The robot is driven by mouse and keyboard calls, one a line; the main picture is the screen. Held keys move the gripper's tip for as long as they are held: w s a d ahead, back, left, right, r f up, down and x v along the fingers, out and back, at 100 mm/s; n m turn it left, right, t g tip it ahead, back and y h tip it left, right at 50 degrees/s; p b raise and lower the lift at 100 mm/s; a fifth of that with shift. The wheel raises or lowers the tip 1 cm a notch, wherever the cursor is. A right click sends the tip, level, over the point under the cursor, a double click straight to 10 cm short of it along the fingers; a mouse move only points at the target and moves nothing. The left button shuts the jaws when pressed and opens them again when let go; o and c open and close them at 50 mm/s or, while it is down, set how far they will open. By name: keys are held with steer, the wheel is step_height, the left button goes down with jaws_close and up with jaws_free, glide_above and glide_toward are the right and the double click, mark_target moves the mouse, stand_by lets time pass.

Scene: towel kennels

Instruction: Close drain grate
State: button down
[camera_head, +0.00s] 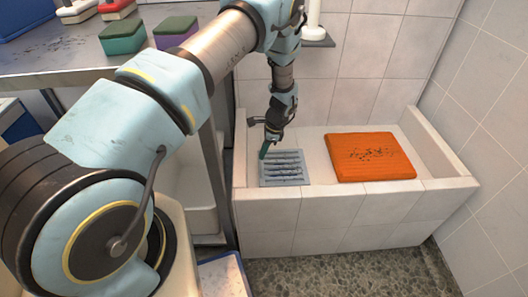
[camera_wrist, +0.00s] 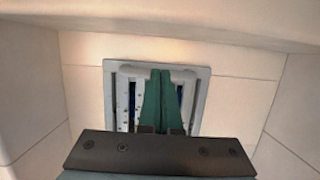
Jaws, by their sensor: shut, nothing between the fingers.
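The grey slatted drain grate (camera_head: 284,168) lies in the left part of the tiled basin in the head view. In the wrist view the grate (camera_wrist: 197,95) shows as a light grey frame with slots, its middle hidden behind my fingers. My gripper (camera_head: 265,153) points down over the far left corner of the grate in the head view. Its green fingers (camera_wrist: 160,75) are shut together with nothing between them. I cannot tell whether the fingertips touch the grate. The grate looks roughly flat; any small tilt is hard to judge.
An orange mat (camera_head: 369,157) with dark specks lies to the right of the grate in the basin (camera_head: 352,193). The basin walls stand up around both. A blue-rimmed tray (camera_head: 222,276) is on the floor.

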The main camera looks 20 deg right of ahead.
steer(key=shift+a+f, duration=0.2)
steer(key=p+v, duration=0.2)
steer(key=v, duration=1.2)
steer(key=shift+w+a+r+p, duration=0.2)
steer(key=shift+a+r+p, duration=0.1)
steer(key=shift+a+r, duration=0.1)
steer(key=shift+s, duration=0.1)
